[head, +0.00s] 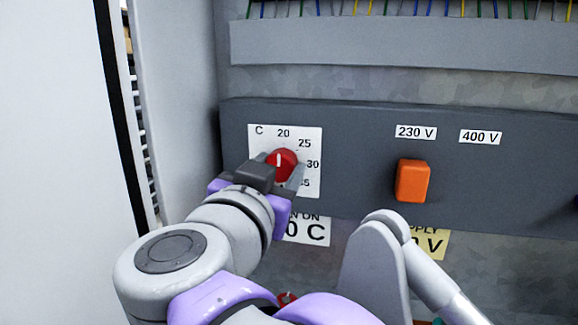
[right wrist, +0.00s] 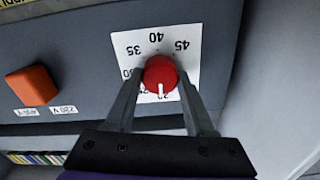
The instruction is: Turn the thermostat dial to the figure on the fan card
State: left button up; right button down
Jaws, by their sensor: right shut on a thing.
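The red thermostat dial (head: 287,163) sits on a white scale plate (head: 312,183) marked C, with 20, 25 and 30 readable and a lower figure partly covered. Its white pointer line points up, about at 20. My right gripper (head: 279,172) is shut on the dial, one finger on each side. The right wrist view shows the dial (right wrist: 160,72) between the fingers, with 40 and 45 on the far side of the scale. The white fan card (head: 316,233) hangs below; my arm hides its first digit, leaving "0 C". My left gripper is not in view.
An orange switch (head: 412,181) with 230 V and 400 V labels sits to the right on the same grey panel (head: 360,150). A yellow supply card (head: 436,243) is partly covered by my arm. The cabinet side wall (head: 175,100) stands close on the left.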

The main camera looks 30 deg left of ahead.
jog(key=m+p, duration=0.4)
jog(key=m, duration=0.4)
jog(key=shift+d+r, duration=0.1)
jog(key=m+p, duration=0.1)
jog(key=m, duration=0.3)
jog(key=shift+m, duration=0.3)
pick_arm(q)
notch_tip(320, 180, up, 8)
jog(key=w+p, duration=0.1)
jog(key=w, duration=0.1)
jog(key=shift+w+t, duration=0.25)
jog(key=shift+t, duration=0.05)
pick_arm(e)
jog(key=shift+m, duration=2.3)
jog(key=shift+c, duration=1.3)
grip_release()
jog(key=shift+f, duration=0.2)
